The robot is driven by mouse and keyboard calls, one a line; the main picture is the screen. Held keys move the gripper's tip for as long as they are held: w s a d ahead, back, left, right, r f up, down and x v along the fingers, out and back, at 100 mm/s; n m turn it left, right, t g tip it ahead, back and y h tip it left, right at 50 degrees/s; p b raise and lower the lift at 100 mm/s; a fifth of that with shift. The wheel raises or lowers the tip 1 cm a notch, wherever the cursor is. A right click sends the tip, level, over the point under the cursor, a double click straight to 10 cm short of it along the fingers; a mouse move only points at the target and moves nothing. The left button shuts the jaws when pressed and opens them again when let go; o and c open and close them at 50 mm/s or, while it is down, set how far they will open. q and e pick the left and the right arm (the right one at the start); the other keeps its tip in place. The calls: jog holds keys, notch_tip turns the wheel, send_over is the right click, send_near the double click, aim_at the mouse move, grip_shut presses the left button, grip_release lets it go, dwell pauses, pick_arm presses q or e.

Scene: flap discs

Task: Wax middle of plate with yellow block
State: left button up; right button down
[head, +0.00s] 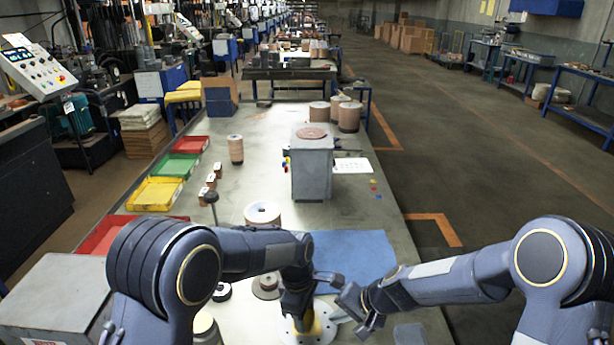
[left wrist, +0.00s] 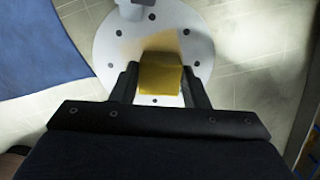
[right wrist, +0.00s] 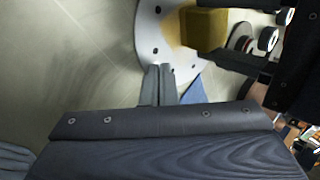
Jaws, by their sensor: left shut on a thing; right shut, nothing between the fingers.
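A pale round plate (head: 326,332) with dark holes near its rim lies on the table; it fills the top of the left wrist view (left wrist: 109,45). My left gripper (left wrist: 157,88) is shut on the yellow block (left wrist: 160,75) over the near part of the plate. A faint yellowish smear shows on the plate beside the block. Whether the block touches the plate is hard to tell. The block also shows in the right wrist view (right wrist: 204,28). My right gripper (right wrist: 160,72) is shut and empty, its tips at the plate's rim.
A blue mat (head: 352,255) lies behind the plate. A grey box-shaped stand (head: 312,170) with a brown disc on top stands farther back. A cream roll (head: 262,213) and dark discs stand at the left. Red, green and yellow trays (head: 155,193) line the left edge.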

pick_arm(q)
jog(key=shift+w+f, duration=0.1)
jog(key=shift+w, duration=1)
jog(key=shift+s+r, duration=0.2)
jog(key=shift+s, duration=1.55)
jog(key=shift+s+f, duration=0.1)
jog(key=shift+s, duration=1.75)
jog(key=shift+w, duration=3.6)
jog(key=shift+s, duration=3.6)
jog(key=shift+w+f, duration=0.1)
jog(key=shift+w, duration=3.55)
jog(key=shift+r, duration=0.2)
jog(key=shift+r, duration=3.45)
